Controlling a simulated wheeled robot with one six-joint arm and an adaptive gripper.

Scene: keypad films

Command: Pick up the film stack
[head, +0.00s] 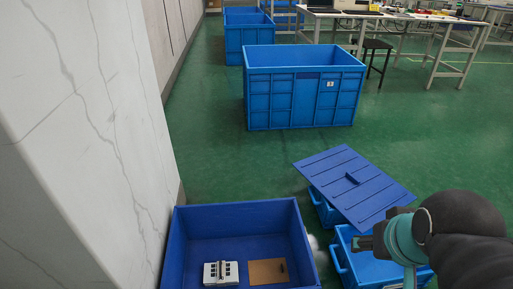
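A white stack with dark square windows (220,273), which looks like the film stack, lies on the floor of an open blue bin (235,217) at the bottom of the head view. A flat brown piece (268,271) with a small dark mark lies just right of it in the same bin. My gripper (364,243) is at the lower right, outside the bin and apart from the stack. Only a small dark part of it shows beside my arm, and its fingers cannot be made out.
A blue lid (355,184) lies tilted over smaller blue crates (362,268) right of the bin. A cracked white wall (75,130) stands close on the left. A large blue crate (303,100) stands farther back. Green floor (420,150) is clear at the right.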

